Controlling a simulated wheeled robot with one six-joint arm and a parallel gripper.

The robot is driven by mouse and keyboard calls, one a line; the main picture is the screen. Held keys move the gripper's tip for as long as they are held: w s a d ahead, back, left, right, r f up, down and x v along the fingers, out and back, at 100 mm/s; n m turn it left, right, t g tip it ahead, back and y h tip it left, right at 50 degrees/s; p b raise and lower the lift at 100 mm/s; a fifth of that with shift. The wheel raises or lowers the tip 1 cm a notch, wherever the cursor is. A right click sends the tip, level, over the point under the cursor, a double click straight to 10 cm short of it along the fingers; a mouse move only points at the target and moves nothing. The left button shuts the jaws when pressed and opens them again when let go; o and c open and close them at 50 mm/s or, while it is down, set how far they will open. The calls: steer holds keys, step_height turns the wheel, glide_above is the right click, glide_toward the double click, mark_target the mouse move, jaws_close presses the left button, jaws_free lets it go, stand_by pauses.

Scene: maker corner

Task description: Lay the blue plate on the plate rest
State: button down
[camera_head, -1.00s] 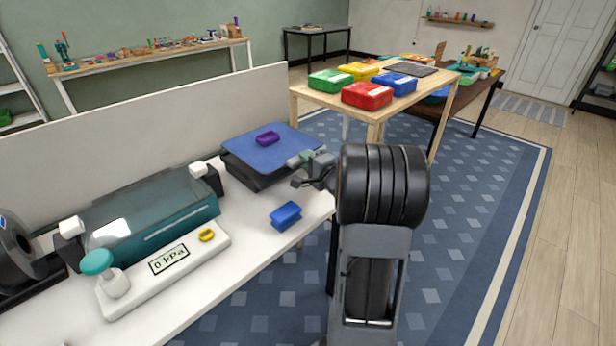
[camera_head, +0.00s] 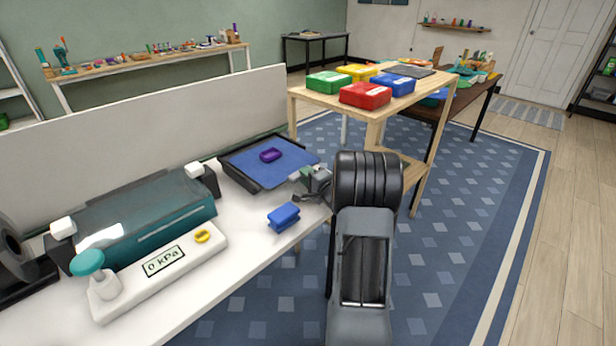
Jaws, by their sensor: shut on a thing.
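The blue plate (camera_head: 290,166) is a thin flat sheet at the far end of the white bench, with a small purple piece (camera_head: 270,155) on top. My gripper (camera_head: 299,176) is shut on the plate's near right edge; its fingertips are small and partly hidden. A dark frame, which looks like the plate rest (camera_head: 237,181), lies under the plate. Its rim shows along the plate's left and back sides. The plate is low over it or touching it; I cannot tell which. The rest's right side is hidden by the plate and my gripper.
A blue block (camera_head: 283,217) stands on the white bench (camera_head: 235,272) in front of the rest. A teal machine (camera_head: 150,213) and a white gauge unit (camera_head: 160,270) stand to the left. A panel (camera_head: 150,140) runs behind. A wooden table (camera_head: 330,97) with coloured boxes stands beyond.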

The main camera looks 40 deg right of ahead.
steer(key=shift+r, duration=0.1)
steer(key=c, duration=1)
jaws_free()
